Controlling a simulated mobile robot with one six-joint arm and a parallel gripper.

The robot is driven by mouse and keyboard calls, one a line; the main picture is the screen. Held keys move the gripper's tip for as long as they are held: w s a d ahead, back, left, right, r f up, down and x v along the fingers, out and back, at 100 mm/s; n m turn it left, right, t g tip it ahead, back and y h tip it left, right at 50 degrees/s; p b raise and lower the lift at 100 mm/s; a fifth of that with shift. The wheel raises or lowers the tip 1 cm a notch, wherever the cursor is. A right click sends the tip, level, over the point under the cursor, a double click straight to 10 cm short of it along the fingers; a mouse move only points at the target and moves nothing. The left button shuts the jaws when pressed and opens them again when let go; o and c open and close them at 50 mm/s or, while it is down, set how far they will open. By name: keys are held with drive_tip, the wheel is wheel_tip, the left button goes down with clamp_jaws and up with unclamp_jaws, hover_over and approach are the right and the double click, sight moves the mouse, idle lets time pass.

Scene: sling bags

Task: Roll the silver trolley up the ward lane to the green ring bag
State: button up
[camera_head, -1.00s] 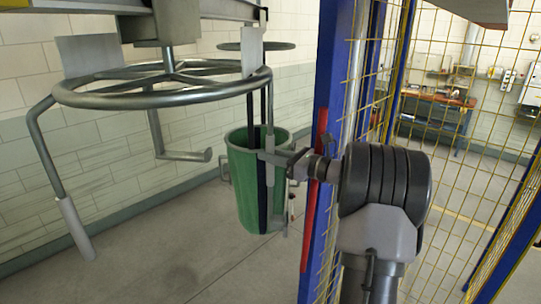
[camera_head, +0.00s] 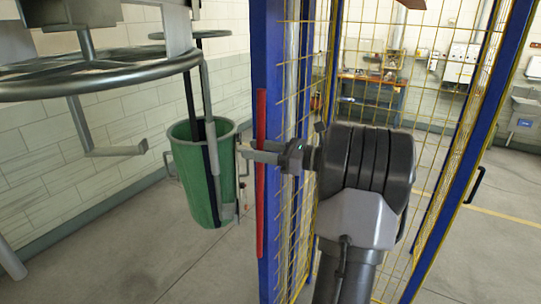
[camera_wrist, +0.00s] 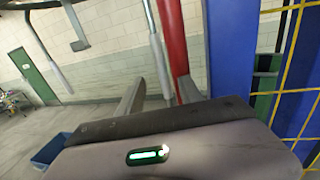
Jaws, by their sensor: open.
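A silver metal ring frame with spokes (camera_head: 95,80) hangs from an overhead carriage (camera_head: 70,12) at the upper left, with bent hook arms below it; this may be the silver trolley. A green bag-like tub (camera_head: 192,175), open at the top, hangs behind it beneath a smaller dark ring (camera_head: 188,34), with dark straps down its front. My gripper (camera_head: 241,153) is right of the green tub, in front of the red strip. In the wrist view my gripper (camera_wrist: 161,80) is open, fingers apart. A silver rod (camera_wrist: 156,45) shows beyond; I cannot tell whether it is between the fingers.
A blue post (camera_head: 268,60) with a red strip (camera_head: 261,180) stands close beside my gripper. Yellow mesh fencing (camera_head: 340,40) and another blue post (camera_head: 470,140) stand to the right. A workbench (camera_head: 372,80) is behind the mesh. The floor (camera_head: 120,255) at lower left is clear.

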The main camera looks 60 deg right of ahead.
drive_tip(key=v, duration=0.4)
drive_tip(key=shift+s, duration=0.25)
